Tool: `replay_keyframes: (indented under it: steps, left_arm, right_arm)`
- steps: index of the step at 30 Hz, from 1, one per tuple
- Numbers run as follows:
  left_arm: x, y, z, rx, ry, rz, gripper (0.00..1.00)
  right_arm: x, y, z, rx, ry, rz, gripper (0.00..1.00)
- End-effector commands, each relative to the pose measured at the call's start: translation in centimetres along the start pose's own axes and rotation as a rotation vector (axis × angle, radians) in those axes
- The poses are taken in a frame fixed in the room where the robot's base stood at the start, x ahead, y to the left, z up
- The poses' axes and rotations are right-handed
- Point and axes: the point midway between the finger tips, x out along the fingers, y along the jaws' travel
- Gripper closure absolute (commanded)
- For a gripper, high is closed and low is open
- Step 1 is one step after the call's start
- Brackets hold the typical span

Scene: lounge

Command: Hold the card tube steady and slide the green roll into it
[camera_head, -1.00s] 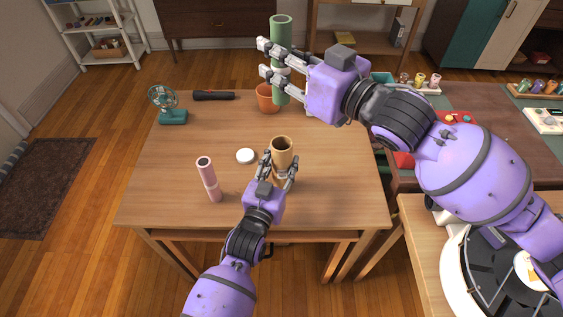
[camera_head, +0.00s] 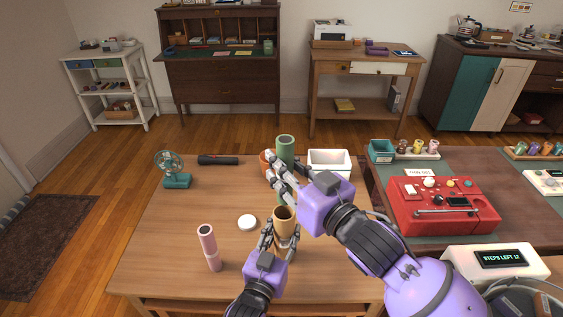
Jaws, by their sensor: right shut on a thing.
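The green roll (camera_head: 286,151) is upright in my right gripper (camera_head: 277,174), whose fingers are shut on it. Those fingers hide its middle; a bit of green shows just above the card tube. The tan card tube (camera_head: 284,221) stands upright on the table (camera_head: 180,240), its dark mouth facing up. The roll's lower end is close to the tube's mouth; I cannot tell whether it has entered. My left gripper (camera_head: 281,239) has its fingers on both sides of the tube, low down, and appears shut on it.
A pink tube (camera_head: 209,247) and white disc (camera_head: 247,222) are left of the card tube. A terracotta pot (camera_head: 265,163) and white bin (camera_head: 329,163) stand behind. A fan (camera_head: 173,170) and a torch (camera_head: 218,160) are at the back left. The table's left side is largely clear.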

Motion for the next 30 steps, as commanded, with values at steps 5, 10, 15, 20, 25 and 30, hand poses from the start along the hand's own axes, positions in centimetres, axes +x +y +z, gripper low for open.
replay_keyframes:
  steps: [5, 10, 15, 20, 25, 30]
  left_arm:
    - [0.0, 0.0, 0.0, 0.0, 0.0, 0.0, 0.91]
    - [0.0, 0.0, 0.0, 0.0, 0.0, 0.0, 0.91]
    - [0.0, 0.0, 0.0, 0.0, 0.0, 0.0, 0.91]
    - [0.0, 0.0, 0.0, 0.0, 0.0, 0.0, 0.91]
    - [0.0, 0.0, 0.0, 0.0, 0.0, 0.0, 0.91]
    - [0.0, 0.0, 0.0, 0.0, 0.0, 0.0, 0.91]
  right_arm:
    - [0.0, -0.1, 1.1, 0.0, -0.001, -0.001, 1.0]
    - [0.0, 0.0, 2.1, 0.0, -0.001, -0.001, 1.0]
    - [0.0, 0.0, 3.1, 0.0, -0.001, -0.001, 1.0]
    - [0.0, -0.1, 4.1, 0.002, 0.0, -0.002, 1.0]
    - [0.0, 0.0, 5.1, 0.002, 0.0, -0.002, 1.0]
    - [0.0, -0.1, 6.1, 0.0, 0.0, -0.002, 1.0]
